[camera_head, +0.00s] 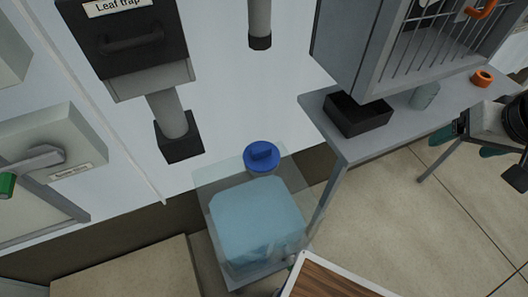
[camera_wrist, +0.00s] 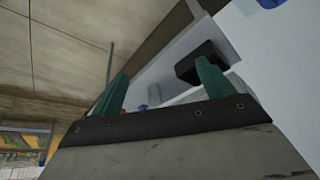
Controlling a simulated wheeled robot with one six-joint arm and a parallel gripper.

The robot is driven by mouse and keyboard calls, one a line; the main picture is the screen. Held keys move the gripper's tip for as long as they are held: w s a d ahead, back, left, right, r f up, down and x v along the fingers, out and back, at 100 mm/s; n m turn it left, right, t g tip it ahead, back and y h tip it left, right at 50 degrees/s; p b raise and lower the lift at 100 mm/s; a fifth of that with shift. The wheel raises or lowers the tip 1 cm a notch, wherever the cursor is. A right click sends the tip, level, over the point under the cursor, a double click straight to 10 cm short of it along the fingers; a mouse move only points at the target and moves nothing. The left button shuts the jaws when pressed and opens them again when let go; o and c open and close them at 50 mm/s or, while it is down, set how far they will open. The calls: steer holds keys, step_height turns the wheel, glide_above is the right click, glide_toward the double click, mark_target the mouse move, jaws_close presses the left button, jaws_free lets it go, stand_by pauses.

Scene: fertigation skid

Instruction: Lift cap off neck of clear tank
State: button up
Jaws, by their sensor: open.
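The clear tank (camera_head: 222,181) stands low in the middle of the head view, with pale blue liquid inside. The blue cap (camera_head: 262,157) sits at its back edge and covers the neck, which I cannot see. My gripper (camera_head: 465,145) is at the right of the head view, over the bench side, well apart from the cap. In the wrist view my gripper (camera_wrist: 162,70) shows two teal fingers spread wide with nothing held between them. A blue patch cut off at the top right of the wrist view may be the cap.
A grey bench (camera_head: 395,135) right of the tank carries a black tray (camera_head: 357,112), a small glass (camera_head: 424,95), an orange roll (camera_head: 482,78) and a grey cabinet. A leaf trap (camera_head: 130,45) hangs on the wall behind. A wood-topped surface (camera_head: 325,280) is in front.

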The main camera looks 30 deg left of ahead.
steer(key=w+a+f+n+t+y, duration=0.1)
steer(key=w+a+f, duration=0.25)
steer(key=a, duration=0.35)
steer(key=w+a+f+n+t+y, duration=0.1)
steer(key=w+a+f, duration=0.2)
steer(key=a+f, duration=0.25)
steer(key=n+t+y, duration=0.2)
steer(key=n+y, duration=0.3)
steer(key=y, duration=0.2)
glide_toward(263, 152)
steer(key=x, duration=0.4)
steer(key=shift+w+d+f, duration=0.1)
steer(key=shift+w+d, duration=0.05)
steer(key=shift+d, duration=0.1)
steer(key=shift+a+f, duration=0.1)
steer(key=shift+a, duration=0.15)
steer(key=x, duration=0.7)
steer(key=shift+a, duration=0.15)
steer(key=c, duration=1.1)
